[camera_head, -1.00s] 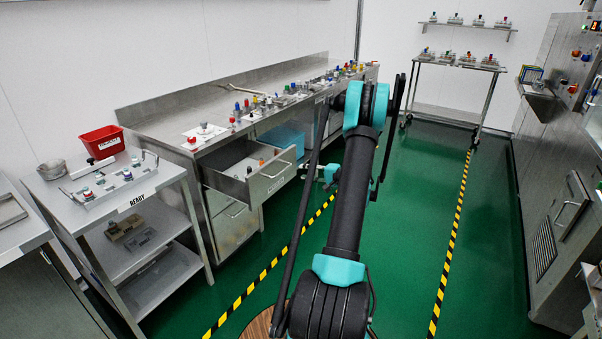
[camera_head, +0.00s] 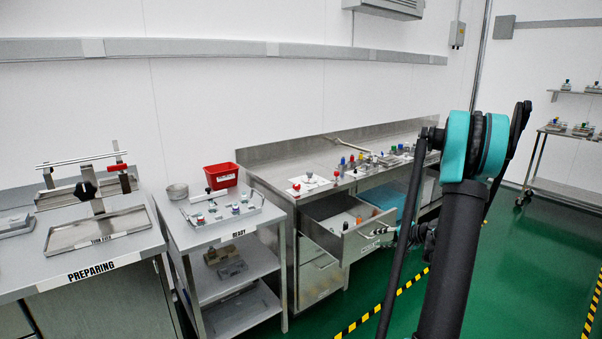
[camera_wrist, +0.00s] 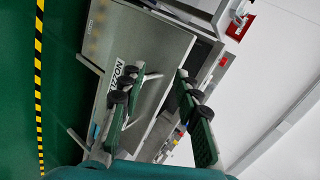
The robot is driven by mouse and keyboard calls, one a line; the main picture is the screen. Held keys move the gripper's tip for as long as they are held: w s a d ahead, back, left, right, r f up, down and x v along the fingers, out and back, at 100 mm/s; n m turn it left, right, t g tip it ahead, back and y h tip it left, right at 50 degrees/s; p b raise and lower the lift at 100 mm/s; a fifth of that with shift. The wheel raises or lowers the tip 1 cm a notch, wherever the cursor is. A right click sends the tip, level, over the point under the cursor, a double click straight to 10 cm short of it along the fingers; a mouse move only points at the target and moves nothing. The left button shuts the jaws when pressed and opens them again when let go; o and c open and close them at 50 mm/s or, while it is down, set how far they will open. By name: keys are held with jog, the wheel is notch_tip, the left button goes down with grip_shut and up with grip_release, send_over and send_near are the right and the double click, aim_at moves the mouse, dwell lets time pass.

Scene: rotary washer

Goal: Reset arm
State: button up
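My arm, black with teal joints, stands at the right of the head view. My gripper shows in the wrist view (camera_wrist: 158,100), with two green fingers and black pads spread apart and nothing between them. In the head view only a small part of it shows behind the arm. In the wrist view the gripper is in front of the drawer (camera_wrist: 130,70) labelled NOZZ..., the rest of the word hidden by a finger. The drawer (camera_head: 370,238) stands pulled out from the steel counter, with small parts inside. I cannot tell whether the fingers touch it.
A steel counter (camera_head: 285,172) holds several coloured parts. Left of it are the READY cart (camera_head: 222,243) with a tray and a red bin (camera_head: 221,176), then the PREPARING table (camera_head: 85,275). Green floor (camera_head: 530,265) with striped lines is open at the right.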

jog(key=s+a+n+g+h, duration=0.15)
jog(key=s+a, duration=0.25)
jog(key=s, duration=0.4)
jog(key=s+a+r+n+g+h, duration=0.15)
jog(key=s+a, duration=0.25)
jog(key=s, duration=0.4)
jog(key=s+a+n+g+h, duration=0.1)
jog(key=s+a+n+h, duration=0.1)
jog(key=s+a, duration=0.45)
jog(key=s+d+f+n+h, duration=0.1)
jog(key=s, duration=0.5)
jog(key=s+d+f+n+h, duration=0.1)
jog(key=s+d+n, duration=0.1)
jog(key=s, duration=0.3)
jog(key=shift+s+d+f+g+h, duration=0.2)
jog(key=shift+s+f+g+h, duration=0.1)
jog(key=shift+s+h, duration=0.1)
jog(key=shift+w, duration=0.15)
